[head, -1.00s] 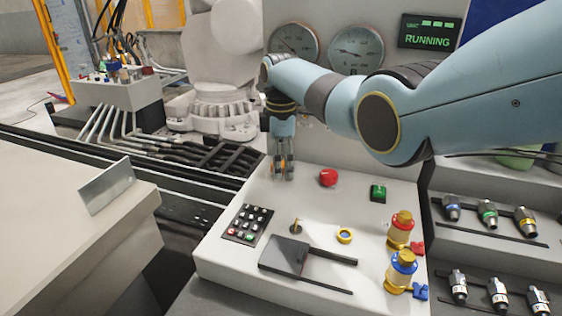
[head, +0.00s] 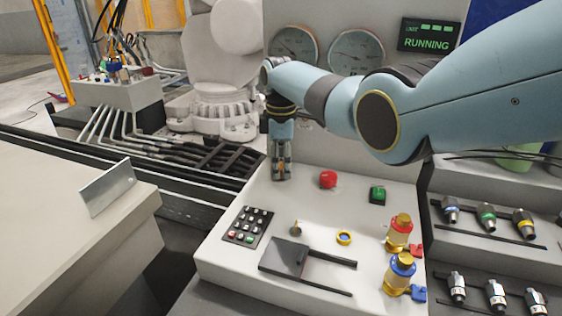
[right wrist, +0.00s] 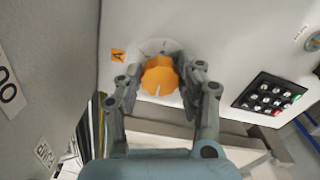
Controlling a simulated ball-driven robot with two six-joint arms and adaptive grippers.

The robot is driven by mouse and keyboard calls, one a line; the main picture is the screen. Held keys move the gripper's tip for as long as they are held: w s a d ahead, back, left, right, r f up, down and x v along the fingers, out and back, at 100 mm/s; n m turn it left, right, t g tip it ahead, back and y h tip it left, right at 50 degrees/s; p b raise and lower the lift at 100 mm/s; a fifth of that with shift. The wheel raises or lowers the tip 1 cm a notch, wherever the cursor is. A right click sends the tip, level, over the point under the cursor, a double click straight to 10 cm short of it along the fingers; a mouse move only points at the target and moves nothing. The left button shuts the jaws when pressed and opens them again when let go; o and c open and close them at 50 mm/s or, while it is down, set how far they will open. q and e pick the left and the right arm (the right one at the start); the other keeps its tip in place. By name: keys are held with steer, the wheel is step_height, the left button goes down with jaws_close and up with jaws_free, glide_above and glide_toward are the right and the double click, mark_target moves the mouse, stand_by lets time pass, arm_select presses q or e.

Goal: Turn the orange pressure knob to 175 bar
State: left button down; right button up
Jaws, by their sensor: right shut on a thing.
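The orange knob (right wrist: 160,76) sits on the white panel in the right wrist view, with a short white mark on its face pointing toward the wrist. A pale dial (right wrist: 157,46) shows behind it. My right gripper (right wrist: 160,82) has its two fingers on either side of the knob and is shut on it. In the head view my right gripper (head: 281,172) points down at the back left of the console, and its fingers hide most of the knob. Two round gauges (head: 293,44) (head: 356,51) are on the wall behind; their readings are too small to tell. My left gripper is out of view.
The console (head: 340,205) holds a red button (head: 328,179), a green switch (head: 378,194), a keypad (head: 248,225) and two brass valves (head: 399,233) (head: 399,272). A screen (head: 429,33) reads RUNNING. Fittings lie on racks at right.

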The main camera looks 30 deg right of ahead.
steer(key=m+p, duration=0.1)
steer(key=m, duration=0.2)
steer(key=shift+r+p, duration=0.1)
steer(key=shift+p, duration=0.2)
steer(key=m+p, duration=0.1)
steer(key=m, duration=0.2)
steer(key=shift+a+m, duration=0.1)
steer(key=shift+m, duration=0.3)
steer(key=m, duration=0.3)
steer(key=shift+s+m+p, duration=0.1)
steer(key=shift+m+p, duration=0.3)
steer(key=m, duration=0.4)
steer(key=shift+a, duration=0.15)
steer(key=m, duration=0.4)
steer(key=shift+a+p, duration=0.1)
steer(key=shift+p, duration=0.25)
steer(key=m, duration=0.4)
steer(key=shift+m, duration=0.3)
steer(key=m, duration=0.4)
steer(key=shift+w+m, duration=0.25)
steer(key=shift+m, duration=0.05)
steer(key=m, duration=0.4)
steer(key=shift+w+m, duration=0.1)
steer(key=shift+m, duration=0.2)
